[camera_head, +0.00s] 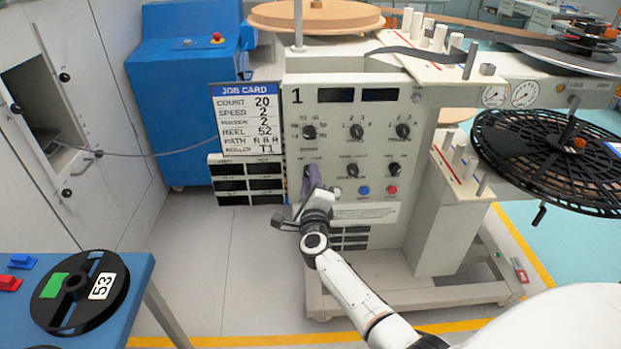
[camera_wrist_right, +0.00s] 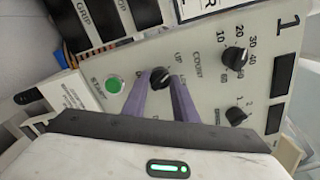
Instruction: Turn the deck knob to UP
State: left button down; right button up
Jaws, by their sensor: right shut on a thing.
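The deck knob (camera_wrist_right: 160,77) is a small dark knob on the pale panel of station 1 (camera_head: 296,140). In the right wrist view an UP label is printed beside it. My right gripper (camera_wrist_right: 164,84) has its two purple fingers on either side of this knob and is shut on it. In the head view my right gripper (camera_head: 311,178) reaches the lower left of the panel and hides the knob. I cannot clearly read which way the knob points. My left gripper is not in view.
Close to the gripper are a green button (camera_wrist_right: 113,85), the count knob (camera_wrist_right: 236,58) and another knob (camera_wrist_right: 237,116). A job card (camera_head: 246,120) hangs left of the panel. A blue table (camera_head: 110,335) with a black reel (camera_head: 108,312) stands at front left. The floor between is clear.

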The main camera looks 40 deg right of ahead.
jog(key=o, duration=1.1)
jog(key=shift+c, duration=0.2)
jog(key=shift+a, duration=0.1)
jog(key=p+v, duration=0.3)
jog(key=v, duration=0.7)
jog(key=shift+s+p, duration=0.15)
jog(key=shift+p, duration=0.2)
